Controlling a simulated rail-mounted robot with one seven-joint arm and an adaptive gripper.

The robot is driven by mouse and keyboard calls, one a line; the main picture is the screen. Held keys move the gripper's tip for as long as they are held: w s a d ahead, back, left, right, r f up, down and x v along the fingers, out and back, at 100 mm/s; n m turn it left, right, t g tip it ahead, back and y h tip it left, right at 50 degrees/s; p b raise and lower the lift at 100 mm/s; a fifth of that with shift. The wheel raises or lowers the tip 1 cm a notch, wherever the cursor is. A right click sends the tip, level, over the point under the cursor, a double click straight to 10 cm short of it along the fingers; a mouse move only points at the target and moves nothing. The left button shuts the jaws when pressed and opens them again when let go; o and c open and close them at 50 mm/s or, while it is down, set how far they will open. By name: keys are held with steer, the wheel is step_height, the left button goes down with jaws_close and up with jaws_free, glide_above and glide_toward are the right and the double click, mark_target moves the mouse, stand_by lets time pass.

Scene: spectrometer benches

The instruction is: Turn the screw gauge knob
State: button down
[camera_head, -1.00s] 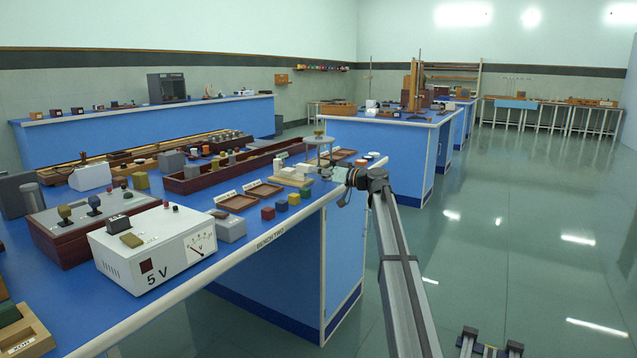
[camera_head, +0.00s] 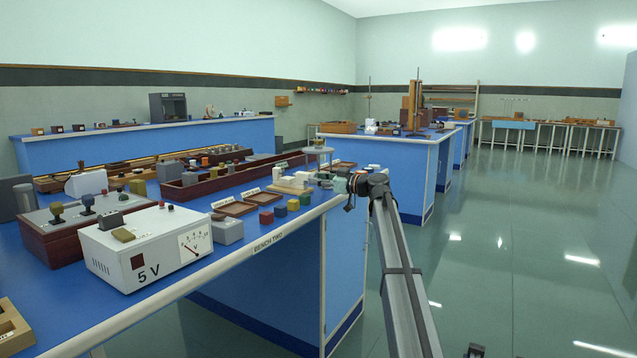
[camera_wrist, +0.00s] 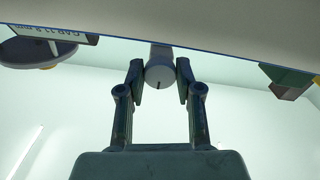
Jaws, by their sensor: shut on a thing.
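The screw gauge knob (camera_wrist: 160,74) is a grey cylinder with a short dark line on its round end face. In the wrist view it sits between the two fingertips of my gripper (camera_wrist: 160,70), which is shut on it. The dark line points down in that picture. In the head view my gripper (camera_head: 327,179) is at the right edge of the blue bench, beside a pale cream block-like piece (camera_head: 291,184). The knob is too small to make out there, and most of the gauge's body is hidden.
A white 5 V meter box (camera_head: 140,252) stands on the near bench (camera_head: 235,245). Small coloured blocks (camera_head: 280,211) and brown trays (camera_head: 235,208) lie left of my gripper. A round-topped stand (camera_head: 318,150) is close behind it. The floor (camera_head: 500,240) at right is clear.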

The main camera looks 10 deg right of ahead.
steer(key=shift+w, duration=0.1)
steer(key=c, duration=0.8)
jaws_free()
steer(key=shift+a, duration=0.1)
steer(key=shift+o, duration=0.2)
steer(key=v, duration=1.2)
